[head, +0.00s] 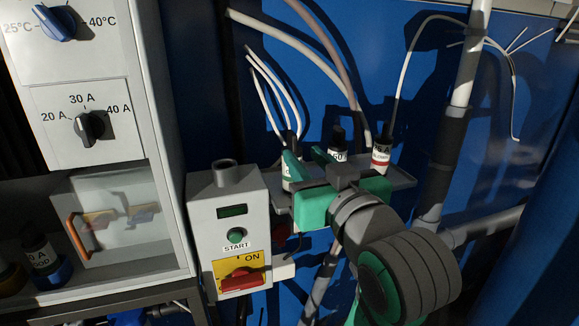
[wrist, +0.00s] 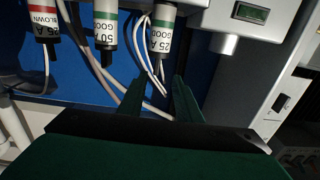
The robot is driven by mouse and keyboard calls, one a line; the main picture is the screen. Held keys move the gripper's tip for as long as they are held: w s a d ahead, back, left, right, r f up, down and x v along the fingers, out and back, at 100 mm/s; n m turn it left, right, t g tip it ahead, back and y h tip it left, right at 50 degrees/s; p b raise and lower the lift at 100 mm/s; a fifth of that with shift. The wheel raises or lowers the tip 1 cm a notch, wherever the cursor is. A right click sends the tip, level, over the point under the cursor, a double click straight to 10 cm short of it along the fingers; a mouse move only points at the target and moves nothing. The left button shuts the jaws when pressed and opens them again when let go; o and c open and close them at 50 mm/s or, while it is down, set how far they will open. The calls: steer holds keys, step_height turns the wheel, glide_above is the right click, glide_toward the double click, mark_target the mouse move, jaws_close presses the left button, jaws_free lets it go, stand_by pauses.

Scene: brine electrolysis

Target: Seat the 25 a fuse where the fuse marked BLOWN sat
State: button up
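My gripper (head: 303,156) is open at the grey shelf (head: 404,180), its two green fingers apart. In the wrist view the fingertips (wrist: 162,84) point toward the 25 A GOOD fuse (wrist: 163,38), which has a green band; I see no finger closed on it. In the head view that fuse (head: 287,179) is partly hidden by a finger. The 50 A GOOD fuse (wrist: 106,30) stands in the middle of the row. The fuse marked BLOWN (wrist: 43,22), with a red band, stands at the row's other end; it also shows in the head view (head: 381,159).
A grey control box (head: 229,190) with a START button and red switch stands left of my gripper. A cabinet (head: 150,60) with knobs and a clear, orange-handled cover is further left. Loose wires hang behind the shelf; a pipe (head: 452,130) stands right.

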mark_target(296, 143)
steer(key=x, duration=0.3)
steer(key=shift+w+d, duration=0.15)
steer(key=shift+w, duration=0.25)
steer(key=shift+x, duration=3.05)
steer(key=shift+f, duration=0.1)
jaws_close()
steer(key=shift+d, duration=0.1)
